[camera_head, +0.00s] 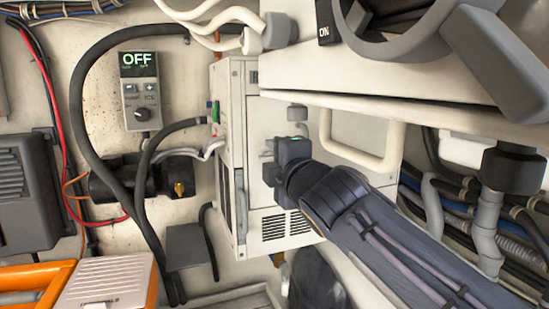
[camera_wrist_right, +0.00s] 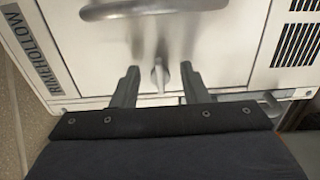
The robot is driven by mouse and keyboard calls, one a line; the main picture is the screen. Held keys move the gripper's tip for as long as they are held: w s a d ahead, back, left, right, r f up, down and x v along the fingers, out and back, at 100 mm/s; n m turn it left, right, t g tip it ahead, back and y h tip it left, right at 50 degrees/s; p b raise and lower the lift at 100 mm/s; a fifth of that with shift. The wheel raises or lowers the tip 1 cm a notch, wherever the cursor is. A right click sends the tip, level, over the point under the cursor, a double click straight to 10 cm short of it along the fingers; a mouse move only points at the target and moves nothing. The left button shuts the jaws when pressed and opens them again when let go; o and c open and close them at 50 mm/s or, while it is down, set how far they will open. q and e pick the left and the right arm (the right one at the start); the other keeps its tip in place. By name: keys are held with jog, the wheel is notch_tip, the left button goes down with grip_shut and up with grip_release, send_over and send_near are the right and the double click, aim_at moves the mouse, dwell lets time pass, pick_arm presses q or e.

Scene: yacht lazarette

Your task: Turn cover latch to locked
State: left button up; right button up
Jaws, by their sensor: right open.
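The cover latch (camera_wrist_right: 158,75) is a small grey turn-knob on a white cover panel (camera_wrist_right: 90,45), seen in the wrist view. Its narrow lever lies roughly up-and-down in that picture. My right gripper (camera_wrist_right: 160,76) is open, with one finger on each side of the latch and a visible gap to both. In the head view my right gripper (camera_head: 270,162) is at the front of the white cabinet (camera_head: 238,210) and hides the latch there. I cannot tell how deep the fingertips reach. My left gripper is not in view.
A grey bar handle (camera_wrist_right: 150,8) crosses the panel above the latch. Vent slots (camera_wrist_right: 297,45) are at right. In the head view, a controller reading OFF (camera_head: 138,65) and hoses are left of the cabinet. A cream handle (camera_head: 362,150) and large white housing crowd the right.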

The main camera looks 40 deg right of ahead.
grip_shut()
jog(key=m+b, duration=0.3)
jog(key=m, duration=0.1)
jog(key=m+b, duration=0.3)
jog(key=m, duration=0.1)
jog(key=m+b, duration=0.3)
jog(key=m, duration=0.1)
jog(key=shift+a+f+b, duration=0.1)
jog(key=shift+f+b, duration=0.2)
jog(key=m+b, duration=0.1)
jog(key=m, duration=0.4)
jog(key=shift+a+m, duration=0.1)
jog(key=shift+m, duration=0.3)
dwell(0.5)
